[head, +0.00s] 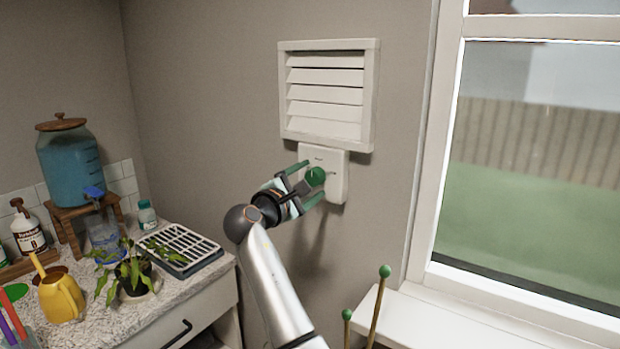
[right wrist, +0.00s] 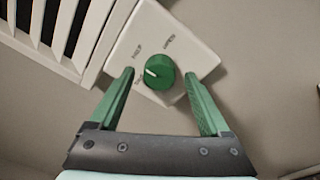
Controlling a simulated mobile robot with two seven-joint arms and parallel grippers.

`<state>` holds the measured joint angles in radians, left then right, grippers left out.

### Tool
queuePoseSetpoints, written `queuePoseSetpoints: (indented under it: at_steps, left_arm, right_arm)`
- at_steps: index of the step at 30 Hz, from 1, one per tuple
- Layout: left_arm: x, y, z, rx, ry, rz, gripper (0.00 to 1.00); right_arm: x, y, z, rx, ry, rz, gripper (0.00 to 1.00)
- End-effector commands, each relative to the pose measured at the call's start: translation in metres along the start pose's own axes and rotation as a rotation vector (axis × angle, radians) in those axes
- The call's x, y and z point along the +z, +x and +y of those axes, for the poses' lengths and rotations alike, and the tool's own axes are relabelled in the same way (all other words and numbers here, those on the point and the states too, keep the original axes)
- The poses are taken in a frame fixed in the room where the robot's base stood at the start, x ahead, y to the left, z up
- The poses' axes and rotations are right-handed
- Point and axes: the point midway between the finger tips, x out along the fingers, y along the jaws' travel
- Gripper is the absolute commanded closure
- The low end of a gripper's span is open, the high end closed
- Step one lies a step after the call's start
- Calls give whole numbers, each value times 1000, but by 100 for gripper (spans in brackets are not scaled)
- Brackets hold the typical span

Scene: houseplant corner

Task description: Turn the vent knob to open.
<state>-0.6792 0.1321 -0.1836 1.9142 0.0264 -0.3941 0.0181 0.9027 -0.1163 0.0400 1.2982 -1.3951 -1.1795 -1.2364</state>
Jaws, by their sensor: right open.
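The vent knob (head: 315,176) is a round green dial on a white control plate (head: 338,188) on the wall, just below the louvred vent (head: 325,95). The vent's slats look closed or nearly so. My right gripper (head: 306,182) is open at the plate, its green fingers on either side of the knob. In the right wrist view the knob (right wrist: 160,72) lies between the fingertips (right wrist: 160,74), with a gap each side. I cannot tell how far they reach over it. The knob's white pointer faces left, toward a partly hidden label. Other small labels sit above. My left gripper is not in view.
A counter (head: 200,285) at left holds a blue water dispenser (head: 72,165), a potted plant (head: 135,280), a yellow watering can (head: 60,297) and a drying rack (head: 185,246). A window sill (head: 440,320) and green-tipped stakes (head: 378,300) are at lower right.

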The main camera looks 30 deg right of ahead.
Motion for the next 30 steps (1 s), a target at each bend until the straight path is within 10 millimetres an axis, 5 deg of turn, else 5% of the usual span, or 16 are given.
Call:
queuePoseSetpoints:
  at_steps: [11, 30]
  left_arm:
    - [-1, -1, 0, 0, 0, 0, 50]
    - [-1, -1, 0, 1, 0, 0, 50]
  right_arm:
    - [0, 7, 0, -1, 1, 0, 19]
    - [0, 6, 0, -1, 0, 0, 90]
